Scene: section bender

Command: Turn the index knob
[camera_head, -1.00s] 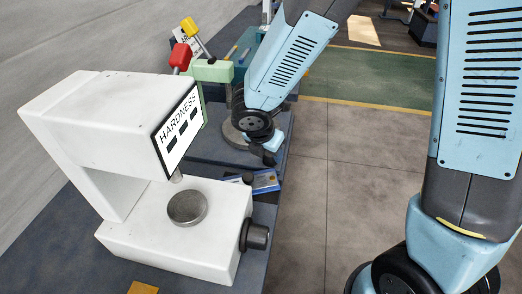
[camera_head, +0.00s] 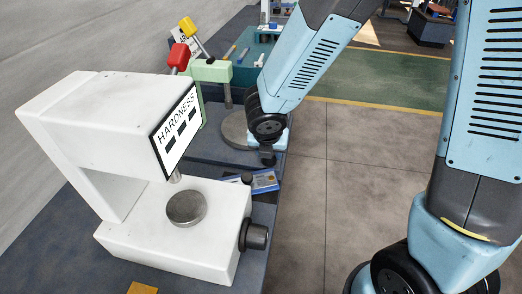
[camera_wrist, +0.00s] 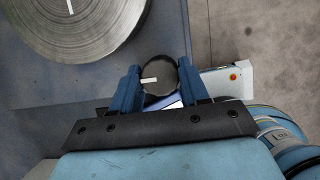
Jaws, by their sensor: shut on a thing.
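The index knob (camera_wrist: 159,75) is dark and round with a white mark pointing left in the wrist view. My gripper (camera_wrist: 157,78) has its two blue fingers on either side of the knob and is shut on it. In the head view my gripper (camera_head: 267,158) points down beside a grey round disc (camera_head: 234,130), near the bench's right edge. The knob is hidden behind my gripper there. The disc (camera_wrist: 80,22) also shows at the upper left of the wrist view, with a white mark on it.
A white hardness tester (camera_head: 110,120) stands close on the left of the bench. Green posts with red and yellow knobs stand behind. Open floor (camera_head: 340,190) is to the right.

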